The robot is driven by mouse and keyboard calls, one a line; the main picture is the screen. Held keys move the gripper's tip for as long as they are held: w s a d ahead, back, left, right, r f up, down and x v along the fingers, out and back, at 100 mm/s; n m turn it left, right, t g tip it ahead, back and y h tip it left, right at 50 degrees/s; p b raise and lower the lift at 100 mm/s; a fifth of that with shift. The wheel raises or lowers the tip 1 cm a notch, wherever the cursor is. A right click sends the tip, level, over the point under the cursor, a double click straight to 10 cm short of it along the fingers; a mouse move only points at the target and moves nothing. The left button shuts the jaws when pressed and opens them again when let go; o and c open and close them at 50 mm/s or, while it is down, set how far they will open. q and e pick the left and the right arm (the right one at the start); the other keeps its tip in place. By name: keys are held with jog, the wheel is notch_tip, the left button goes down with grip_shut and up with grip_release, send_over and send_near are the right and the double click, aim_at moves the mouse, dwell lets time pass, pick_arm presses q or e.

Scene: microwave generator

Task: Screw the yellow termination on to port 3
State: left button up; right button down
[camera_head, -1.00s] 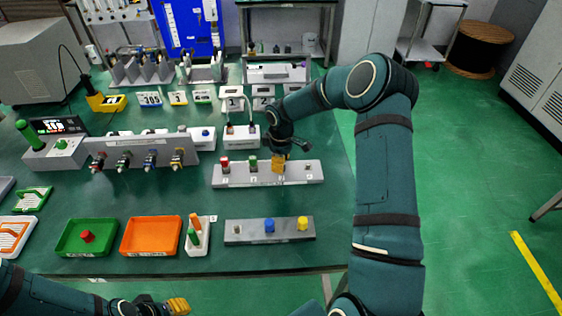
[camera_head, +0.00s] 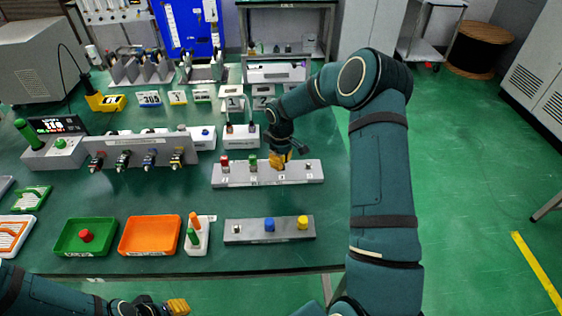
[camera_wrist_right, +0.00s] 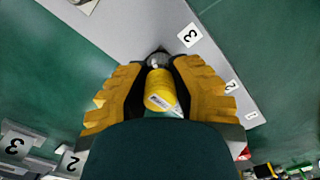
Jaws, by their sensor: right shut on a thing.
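My right gripper (camera_head: 279,161) is over the grey port block (camera_head: 235,178), at the third position from the left. In the right wrist view its yellow fingers (camera_wrist_right: 158,92) are shut around the sides of the yellow termination (camera_wrist_right: 161,90). A metal port (camera_wrist_right: 159,60) shows just beyond the termination's far end, beside a label 3 (camera_wrist_right: 190,35). I cannot tell whether the threads are engaged. A red cap (camera_head: 225,161) and a green cap (camera_head: 253,163) sit on the block's first two positions. My left gripper (camera_head: 165,306) is at the bottom edge, partly cut off.
A front grey block (camera_head: 252,237) holds a blue cap (camera_head: 269,225) and another yellow cap (camera_head: 303,223). A green tray (camera_head: 67,247) with a red piece and an orange tray (camera_head: 150,236) lie left. A white numbered box (camera_head: 240,141) stands behind the port block.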

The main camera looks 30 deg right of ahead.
jog(key=m, duration=0.4)
jog(key=shift+f+m+b, duration=0.1)
jog(key=shift+m+b, duration=0.2)
jog(key=shift+b, duration=0.05)
jog(key=m, duration=0.3)
jog(key=shift+a+m, duration=0.1)
jog(key=shift+m, duration=0.2)
jog(key=m, duration=0.3)
jog(key=shift+s+m, duration=0.1)
jog(key=shift+m, duration=0.2)
jog(key=m+p, duration=0.1)
jog(key=m, duration=0.3)
jog(key=shift+m, duration=0.3)
jog(key=m+p, duration=0.1)
jog(key=m, duration=0.3)
jog(key=shift+m+p, duration=0.3)
jog(key=shift+p, duration=0.05)
jog(key=m+p, duration=0.1)
jog(key=m, duration=0.2)
jog(key=shift+m, duration=0.3)
jog(key=m+p, duration=0.2)
jog(key=m, duration=0.2)
jog(key=shift+m+p, duration=0.95)
jog(key=shift+m, duration=1.15)
